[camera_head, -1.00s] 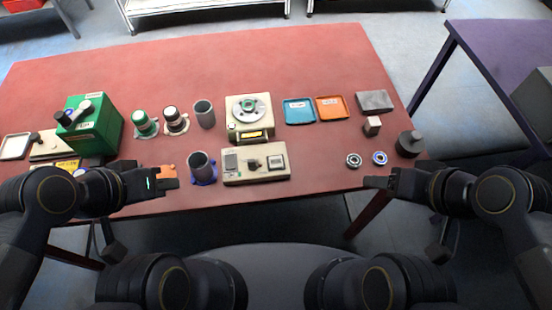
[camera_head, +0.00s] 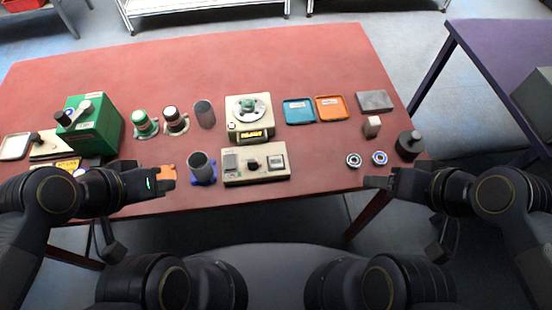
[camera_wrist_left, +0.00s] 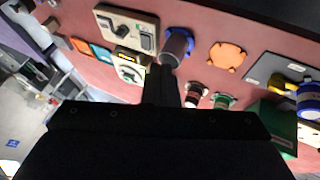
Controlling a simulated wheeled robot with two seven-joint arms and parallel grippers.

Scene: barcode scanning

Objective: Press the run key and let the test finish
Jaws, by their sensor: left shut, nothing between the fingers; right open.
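A beige tester (camera_head: 249,120) with a round silver turntable and a small lit display on its front stands mid-table. A green part sits at the turntable's centre. In front of it lies a beige control box (camera_head: 256,164) with a dark knob and panels; it also shows in the left wrist view (camera_wrist_left: 126,27). I cannot tell which key is the run key. My left gripper (camera_head: 172,179) is shut and empty at the table's front edge, left of the control box. My right gripper (camera_head: 370,182) is open and empty near the front edge, right of the control box.
A grey cup in a blue holder (camera_head: 202,168) stands between my left gripper and the control box. Blue (camera_head: 299,111) and orange (camera_head: 331,107) trays lie right of the tester. Two bearings (camera_head: 354,160) lie near my right gripper. A green machine (camera_head: 94,123) stands at left.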

